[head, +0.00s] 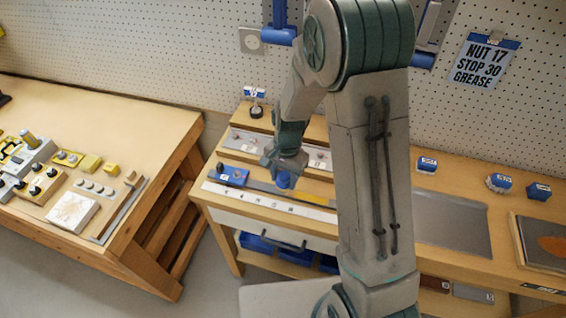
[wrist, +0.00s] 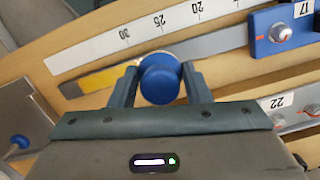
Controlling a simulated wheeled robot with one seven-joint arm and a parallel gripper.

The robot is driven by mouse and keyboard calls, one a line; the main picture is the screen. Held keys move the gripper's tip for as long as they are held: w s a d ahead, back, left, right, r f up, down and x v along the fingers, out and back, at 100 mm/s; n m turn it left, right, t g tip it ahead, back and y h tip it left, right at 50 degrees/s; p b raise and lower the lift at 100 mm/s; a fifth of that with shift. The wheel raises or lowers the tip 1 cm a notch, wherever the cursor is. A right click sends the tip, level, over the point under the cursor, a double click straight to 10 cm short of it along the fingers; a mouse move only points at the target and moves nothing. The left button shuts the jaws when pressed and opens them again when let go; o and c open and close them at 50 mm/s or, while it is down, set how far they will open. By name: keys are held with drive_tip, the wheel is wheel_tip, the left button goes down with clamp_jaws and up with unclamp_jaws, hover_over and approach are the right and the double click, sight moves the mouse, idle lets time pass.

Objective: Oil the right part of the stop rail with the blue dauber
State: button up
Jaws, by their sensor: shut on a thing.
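My gripper (head: 285,168) is shut on the blue dauber (head: 284,181), whose round blue top (wrist: 160,82) sits between both fingers in the wrist view. The stop rail is a grey strip (wrist: 222,43) beside a white scale (wrist: 140,33). It has a yellow stretch (wrist: 92,79), at its right in the head view (head: 306,197) and its left in the wrist view. The dauber is over the rail beside this stretch; its lower end is hidden, so I cannot tell whether it touches. A blue stop block (head: 233,176) sits at the rail's left end in the head view.
A grey panel with knobs (head: 250,143) stands behind the rail. Small blue-labelled items (head: 427,165) and a grey mat (head: 453,233) are on the bench to the right. A wall sign (head: 480,62) reads NUT 17, STOP 30, GREASE. Another table (head: 100,110) stands left, across a gap.

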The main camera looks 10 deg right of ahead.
sight(284, 176)
drive_tip(key=shift+r+p, duration=1.35)
drive_tip(key=shift+r, duration=0.9)
drive_tip(key=shift+f+b, duration=0.25)
drive_tip(key=shift+b, duration=0.6)
